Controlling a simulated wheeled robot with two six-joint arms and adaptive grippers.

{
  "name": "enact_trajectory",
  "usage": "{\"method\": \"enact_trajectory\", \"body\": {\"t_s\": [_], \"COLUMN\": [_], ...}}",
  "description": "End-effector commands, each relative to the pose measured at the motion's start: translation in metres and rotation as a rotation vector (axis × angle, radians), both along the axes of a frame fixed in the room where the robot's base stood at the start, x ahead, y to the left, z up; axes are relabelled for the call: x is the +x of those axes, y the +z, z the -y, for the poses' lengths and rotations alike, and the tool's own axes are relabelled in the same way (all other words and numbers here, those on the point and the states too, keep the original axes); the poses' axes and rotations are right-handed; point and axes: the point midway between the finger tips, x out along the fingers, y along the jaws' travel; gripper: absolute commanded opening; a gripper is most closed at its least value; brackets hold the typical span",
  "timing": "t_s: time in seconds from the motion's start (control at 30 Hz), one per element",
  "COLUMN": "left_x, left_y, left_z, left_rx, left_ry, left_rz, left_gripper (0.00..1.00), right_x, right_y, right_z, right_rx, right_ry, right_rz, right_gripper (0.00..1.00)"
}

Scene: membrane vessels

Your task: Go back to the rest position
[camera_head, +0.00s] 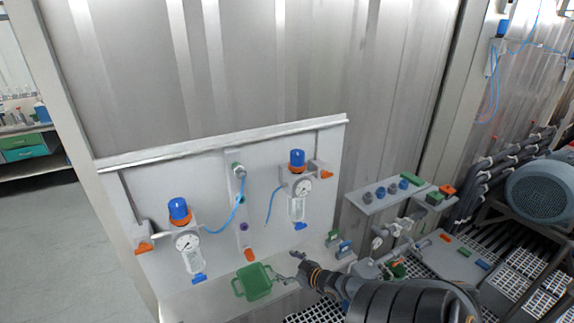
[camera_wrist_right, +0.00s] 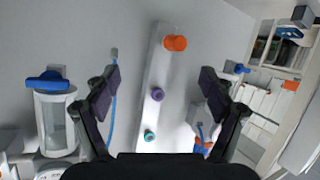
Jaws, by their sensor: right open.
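My right gripper (camera_head: 288,268) is at the lower middle of the head view, in front of the grey wall panel and beside the green tray. In the right wrist view my right gripper (camera_wrist_right: 160,80) has its two dark fingers spread wide, with nothing between them. Behind the fingers is a pale strip (camera_wrist_right: 152,108) with an orange, a purple and a teal knob. My left gripper is not in the head view.
The wall panel (camera_head: 270,205) carries two blue-topped regulators (camera_head: 178,210) (camera_head: 297,158) with gauges and blue hoses. The green tray (camera_head: 257,284) lies on the ledge below. A grey box (camera_head: 370,205) with several fittings stands to the right. Open floor (camera_head: 50,230) shows at left.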

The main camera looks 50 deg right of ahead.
Motion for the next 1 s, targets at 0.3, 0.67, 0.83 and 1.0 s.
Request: {"method": "enact_trajectory", "body": {"t_s": [0.3, 0.67, 0.83, 1.0], "left_x": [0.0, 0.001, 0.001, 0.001], "left_y": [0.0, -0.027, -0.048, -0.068], "left_z": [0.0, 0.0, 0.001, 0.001], "left_rx": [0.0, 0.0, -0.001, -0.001], "left_ry": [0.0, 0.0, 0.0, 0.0], "left_rz": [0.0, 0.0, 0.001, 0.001], "left_gripper": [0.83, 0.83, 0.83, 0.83], "right_x": [0.0, -0.062, -0.143, -0.225], "right_y": [0.0, -0.128, -0.254, -0.355], "right_z": [0.0, 0.005, -0.034, -0.111], "right_rx": [0.0, -0.011, 0.009, 0.05], "right_ry": [0.0, -0.107, -0.171, -0.173], "right_rz": [0.001, -0.218, -0.491, -0.764], "right_gripper": [0.83, 0.83, 0.83, 0.83]}}
